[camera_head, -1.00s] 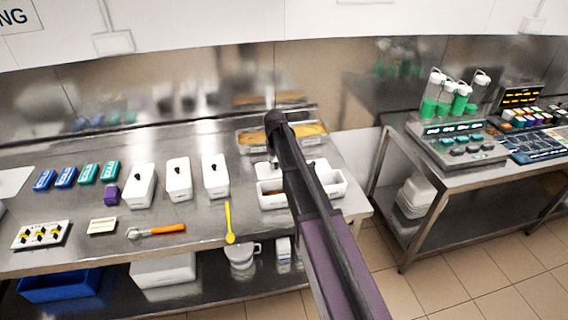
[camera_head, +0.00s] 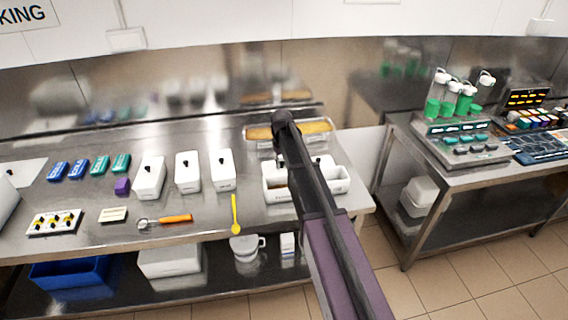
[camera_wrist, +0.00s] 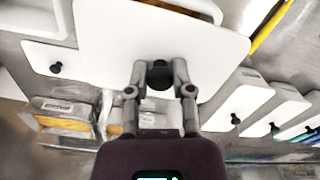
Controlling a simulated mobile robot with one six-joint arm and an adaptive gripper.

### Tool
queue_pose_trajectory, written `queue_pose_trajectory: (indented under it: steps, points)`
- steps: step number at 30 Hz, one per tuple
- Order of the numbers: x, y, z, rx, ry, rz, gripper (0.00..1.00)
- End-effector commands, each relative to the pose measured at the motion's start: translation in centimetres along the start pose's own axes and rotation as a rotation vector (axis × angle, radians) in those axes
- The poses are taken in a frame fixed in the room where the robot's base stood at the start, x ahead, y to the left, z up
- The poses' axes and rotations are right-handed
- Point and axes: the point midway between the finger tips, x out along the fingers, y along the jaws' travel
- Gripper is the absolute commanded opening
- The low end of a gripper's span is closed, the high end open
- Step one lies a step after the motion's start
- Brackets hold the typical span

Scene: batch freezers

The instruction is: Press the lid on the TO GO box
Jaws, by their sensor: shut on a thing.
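In the wrist view my gripper (camera_wrist: 160,88) is shut on the black knob (camera_wrist: 159,74) of a white lid (camera_wrist: 110,40), which fills the upper middle. Open white boxes (camera_wrist: 198,6) show beyond the lid's upper edge. In the head view, white boxes (camera_head: 275,193) stand at the right end of the steel table, partly behind my arm. My arm hides my gripper there. No TO GO marking is readable, and I cannot tell whether the held lid touches a box.
Three lidded white boxes (camera_head: 188,172) stand left of my arm. A yellow spoon (camera_head: 235,215) and an orange-handled tool (camera_head: 175,219) lie in front. A tray with yellow contents (camera_head: 260,133) is behind. Another white lid (camera_wrist: 40,62) shows in the wrist view.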

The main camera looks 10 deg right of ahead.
Motion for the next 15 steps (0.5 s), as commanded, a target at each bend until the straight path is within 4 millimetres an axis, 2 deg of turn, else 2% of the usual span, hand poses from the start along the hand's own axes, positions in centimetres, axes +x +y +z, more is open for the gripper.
queue_pose_trajectory:
  steps: [15]
  points:
    - [3.3, 0.2, 0.1, 0.002, 0.0, 0.0, 0.0]
